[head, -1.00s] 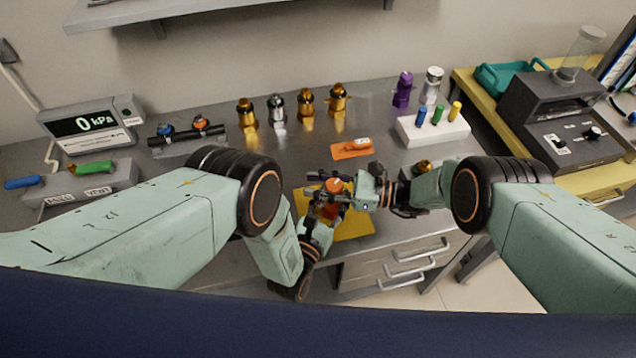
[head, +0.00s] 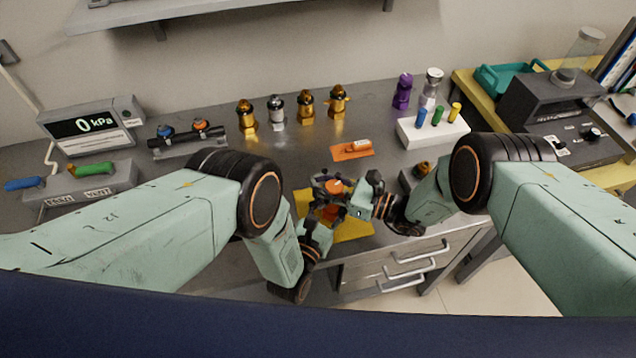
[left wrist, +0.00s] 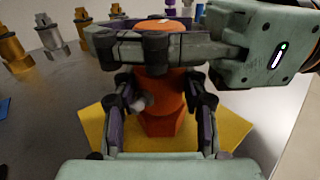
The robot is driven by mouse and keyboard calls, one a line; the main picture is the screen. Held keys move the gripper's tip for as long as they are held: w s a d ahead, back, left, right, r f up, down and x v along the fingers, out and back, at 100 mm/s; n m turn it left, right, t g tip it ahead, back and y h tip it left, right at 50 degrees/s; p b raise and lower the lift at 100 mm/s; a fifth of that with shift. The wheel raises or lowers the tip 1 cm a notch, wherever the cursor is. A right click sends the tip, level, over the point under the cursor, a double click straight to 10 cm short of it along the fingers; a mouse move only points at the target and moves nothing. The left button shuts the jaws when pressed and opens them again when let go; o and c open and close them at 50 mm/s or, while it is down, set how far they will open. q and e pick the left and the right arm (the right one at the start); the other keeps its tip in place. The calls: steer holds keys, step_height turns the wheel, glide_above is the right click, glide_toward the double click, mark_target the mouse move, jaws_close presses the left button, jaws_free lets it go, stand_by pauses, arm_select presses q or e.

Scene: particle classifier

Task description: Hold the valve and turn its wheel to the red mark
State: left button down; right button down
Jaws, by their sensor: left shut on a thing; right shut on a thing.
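The orange valve stands over a yellow mat (head: 355,227) near the table's front edge. Its body (left wrist: 165,92) lies between the fingers of my left gripper (left wrist: 163,108), which is shut on it from the near side; this gripper (head: 322,218) also shows in the head view. The orange wheel (head: 334,187) is on top, with a small pale mark seen in the left wrist view (left wrist: 158,25). My right gripper (head: 336,196) comes from the right and is shut on the wheel; its fingers cross just above the body in the left wrist view. I cannot make out a red mark.
Gold and silver fittings (head: 307,107) stand in a row behind. An orange tray (head: 352,150) lies behind the valve. A white block (head: 432,133) with coloured pegs stands right. A gauge (head: 85,125) reading 0 kPa stands far left.

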arm_select(q)
steer(key=shift+w+a, duration=0.1)
steer(key=shift+a, duration=0.05)
arm_select(e)
steer(key=shift+w+d+t, duration=0.1)
steer(key=shift+d+t, duration=0.05)
steer(key=shift+t, duration=0.15)
steer(key=c, duration=1.5)
jaws_free()
steer(key=o, duration=0.4)
steer(key=shift+c, duration=0.2)
steer(key=v, duration=1.2)
steer(key=shift+r, duration=0.1)
arm_select(q)
steer(key=c, duration=0.6)
jaws_free()
steer(key=shift+c, duration=0.2)
